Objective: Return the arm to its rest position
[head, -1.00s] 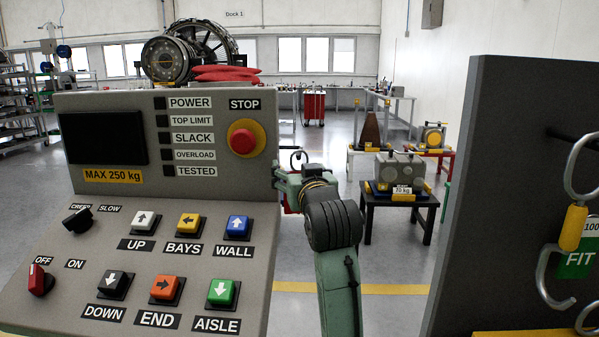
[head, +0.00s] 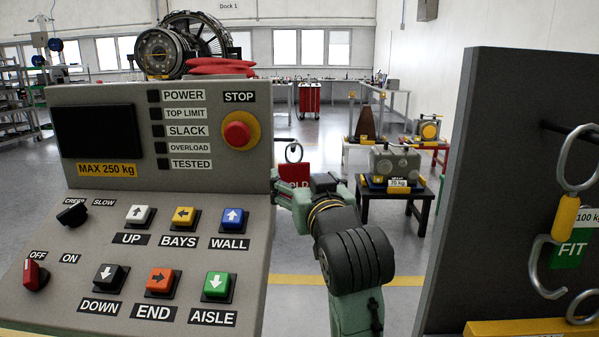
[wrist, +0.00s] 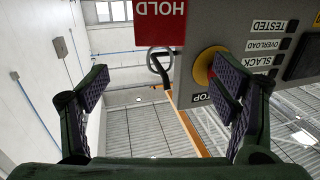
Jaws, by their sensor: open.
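My arm (head: 355,262) stands just right of the grey control panel (head: 100,235), bent, with its green and black links in the head view. Its hand end lies by the panel's right edge, and its fingers are hard to make out there. In the wrist view my gripper (wrist: 160,90) is open, its two dark pads wide apart with nothing between them. The panel shows upside down on the right of that view, with the red STOP button (wrist: 205,65) behind the right finger. A red HOLD tag (wrist: 160,22) hangs at the top, beside the panel.
A dark upright board (head: 500,190) with hanging hooks and a green FIT tag (head: 570,250) stands close on the right. A black table (head: 400,195) with a 70 kg weight is farther back.

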